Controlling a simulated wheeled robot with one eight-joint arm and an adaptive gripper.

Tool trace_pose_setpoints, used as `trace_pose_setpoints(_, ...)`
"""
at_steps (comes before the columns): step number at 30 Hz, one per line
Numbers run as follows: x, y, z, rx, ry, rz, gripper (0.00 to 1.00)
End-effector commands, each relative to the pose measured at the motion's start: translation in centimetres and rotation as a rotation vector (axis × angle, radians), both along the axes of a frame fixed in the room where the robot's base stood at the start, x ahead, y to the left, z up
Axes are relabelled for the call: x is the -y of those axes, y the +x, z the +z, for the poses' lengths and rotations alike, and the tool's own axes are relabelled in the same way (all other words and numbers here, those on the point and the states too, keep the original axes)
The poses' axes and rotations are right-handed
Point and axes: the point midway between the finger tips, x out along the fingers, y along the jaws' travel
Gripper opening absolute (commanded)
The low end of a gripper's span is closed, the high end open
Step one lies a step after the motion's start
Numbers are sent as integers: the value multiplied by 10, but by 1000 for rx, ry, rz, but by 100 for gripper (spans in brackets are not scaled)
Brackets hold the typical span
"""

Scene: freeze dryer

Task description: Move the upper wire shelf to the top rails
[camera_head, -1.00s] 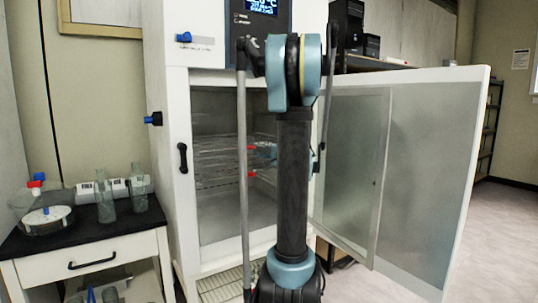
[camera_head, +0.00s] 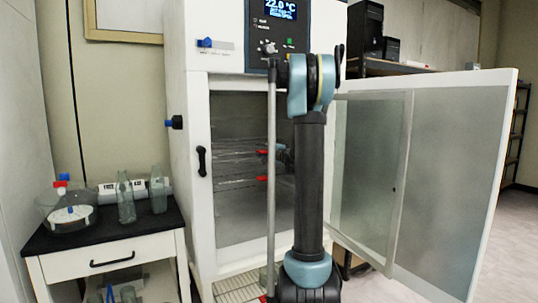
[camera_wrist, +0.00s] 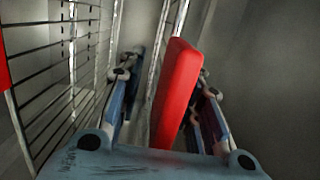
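In the head view the upper wire shelf (camera_head: 235,152) sits inside the open freeze dryer chamber, with a red tab (camera_head: 263,152) at its front. A lower wire shelf (camera_head: 235,182) with its own red tab (camera_head: 262,178) is below it. My arm hides the right part of both shelves and most of my gripper. In the wrist view my gripper (camera_wrist: 165,85) is open around a red tab (camera_wrist: 178,90). The left finger is clearly apart from the tab. The right finger is close beside it; contact cannot be told. Wire bars (camera_wrist: 50,85) run along the left.
The chamber door (camera_head: 440,180) stands open at the right. A side table (camera_head: 90,245) with glass bottles (camera_head: 126,200) stands at the left. Another red piece (camera_wrist: 3,72) shows at the wrist view's left edge.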

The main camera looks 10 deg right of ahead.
Motion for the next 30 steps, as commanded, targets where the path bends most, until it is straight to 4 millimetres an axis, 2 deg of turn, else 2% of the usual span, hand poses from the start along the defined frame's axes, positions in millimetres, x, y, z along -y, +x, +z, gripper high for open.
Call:
trace_pose_setpoints(11,-1,4,0,0,0,-1,32)
trace_pose_setpoints(15,-1,4,0,0,0,-1,3)
trace_pose_setpoints(16,-1,4,0,0,0,-1,0)
trace_pose_setpoints(30,-4,3,-1,0,-1,4,0)
